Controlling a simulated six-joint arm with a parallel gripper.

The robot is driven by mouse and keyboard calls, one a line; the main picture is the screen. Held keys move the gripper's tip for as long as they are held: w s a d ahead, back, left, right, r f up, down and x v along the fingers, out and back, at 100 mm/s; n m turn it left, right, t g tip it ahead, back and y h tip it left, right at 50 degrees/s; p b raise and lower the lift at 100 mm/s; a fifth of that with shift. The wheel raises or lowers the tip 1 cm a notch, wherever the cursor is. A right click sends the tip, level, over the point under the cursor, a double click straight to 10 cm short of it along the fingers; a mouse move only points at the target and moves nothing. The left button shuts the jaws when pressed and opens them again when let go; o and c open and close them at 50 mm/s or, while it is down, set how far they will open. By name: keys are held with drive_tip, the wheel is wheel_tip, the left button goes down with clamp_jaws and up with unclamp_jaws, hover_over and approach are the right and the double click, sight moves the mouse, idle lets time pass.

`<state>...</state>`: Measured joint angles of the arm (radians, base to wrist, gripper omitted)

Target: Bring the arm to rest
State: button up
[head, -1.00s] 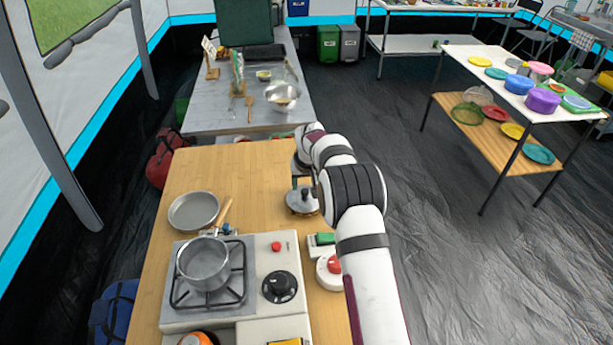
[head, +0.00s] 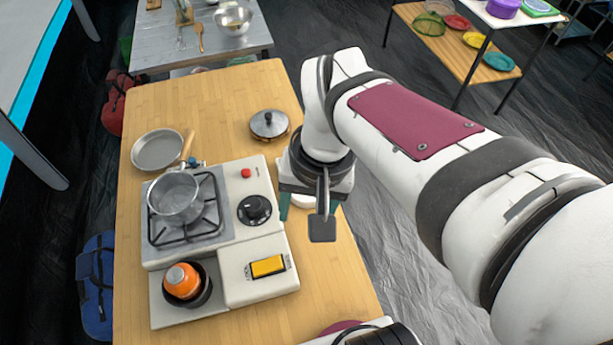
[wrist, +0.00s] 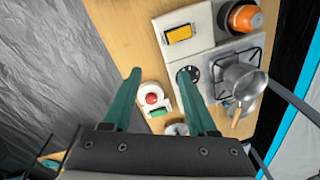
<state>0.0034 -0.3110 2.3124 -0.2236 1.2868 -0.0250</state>
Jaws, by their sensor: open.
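My gripper (head: 308,206) hangs over the right edge of the wooden table (head: 210,100), pointing down, in the head view. In the wrist view its two teal fingers (wrist: 161,78) are spread apart with nothing held between them. A white base with a red button (wrist: 151,98) and a green-topped block (wrist: 157,112) lie below the fingers. In the head view my arm and gripper mostly hide these two.
A camp stove (head: 245,210) carries a pot (head: 175,197), with an orange canister (head: 182,281) in front. A pan (head: 158,150) and a lid (head: 269,123) lie behind on the table. A grey worktop (head: 155,45) stands beyond.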

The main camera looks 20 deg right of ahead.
drive_tip(key=s+f+m, duration=0.1)
drive_tip(key=s+f, duration=0.1)
drive_tip(key=s, duration=0.6)
drive_tip(key=shift+s+a+f+g+y, duration=0.2)
drive_tip(key=shift+s+a+g+y, duration=0.1)
drive_tip(key=shift+s+a+g, duration=0.15)
drive_tip(key=shift+o, duration=0.4)
drive_tip(key=shift+w, duration=0.15)
idle(0.9)
